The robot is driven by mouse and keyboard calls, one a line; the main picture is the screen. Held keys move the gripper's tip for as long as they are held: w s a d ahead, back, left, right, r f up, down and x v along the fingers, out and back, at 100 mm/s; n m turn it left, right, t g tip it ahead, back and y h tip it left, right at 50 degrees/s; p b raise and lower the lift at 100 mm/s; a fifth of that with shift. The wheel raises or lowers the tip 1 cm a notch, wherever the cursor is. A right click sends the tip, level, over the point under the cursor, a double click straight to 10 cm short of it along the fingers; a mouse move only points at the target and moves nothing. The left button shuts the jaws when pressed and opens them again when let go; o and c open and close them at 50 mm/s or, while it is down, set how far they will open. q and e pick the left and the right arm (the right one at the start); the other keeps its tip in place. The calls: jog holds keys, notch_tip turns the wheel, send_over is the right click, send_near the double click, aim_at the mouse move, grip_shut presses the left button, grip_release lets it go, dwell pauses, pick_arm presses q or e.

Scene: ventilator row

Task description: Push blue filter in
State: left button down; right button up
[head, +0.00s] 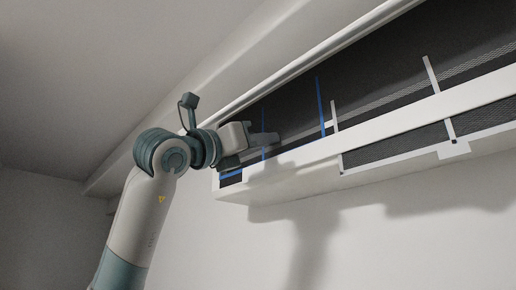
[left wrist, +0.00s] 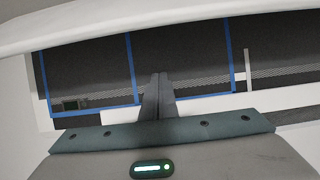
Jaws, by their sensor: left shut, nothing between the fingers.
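The blue filter is a dark mesh panel with blue edge strips at the left end of the white wall unit. In the head view its right strip (head: 320,95) stands upright, and a blue strip also shows at the lower left corner. In the left wrist view its mesh (left wrist: 185,58) spans most of the opening, with a blue strip down the middle. My left gripper (head: 272,139) is shut and empty in front of the filter, hiding part of it. In the left wrist view the shut fingers (left wrist: 157,78) overlap its lower edge; I cannot tell whether they touch. My right gripper is out of view.
The white unit's lower rail (head: 400,122) runs along below the filters, and its upper rail runs above. A dark panel with white strips (head: 430,75) continues to the right. The wall below is clear.

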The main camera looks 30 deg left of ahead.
pick_arm(q)
jog(key=shift+r+p, duration=0.65)
jog(key=shift+r, duration=0.4)
jog(key=shift+s, duration=0.15)
dwell(0.5)
jog(key=shift+s+a+b, duration=0.2)
jog(key=shift+s+b, duration=0.15)
jog(key=shift+s, duration=0.15)
jog(key=shift+w+f, duration=0.1)
jog(key=shift+f, duration=0.1)
jog(key=shift+f+b, duration=2.2)
jog(key=shift+b, duration=0.1)
jog(key=shift+w+d, duration=0.25)
jog(key=shift+w, duration=0.35)
jog(key=shift+r+p, duration=1)
jog(key=shift+r, duration=0.15)
dwell(0.6)
jog(key=shift+s, duration=0.15)
dwell(0.3)
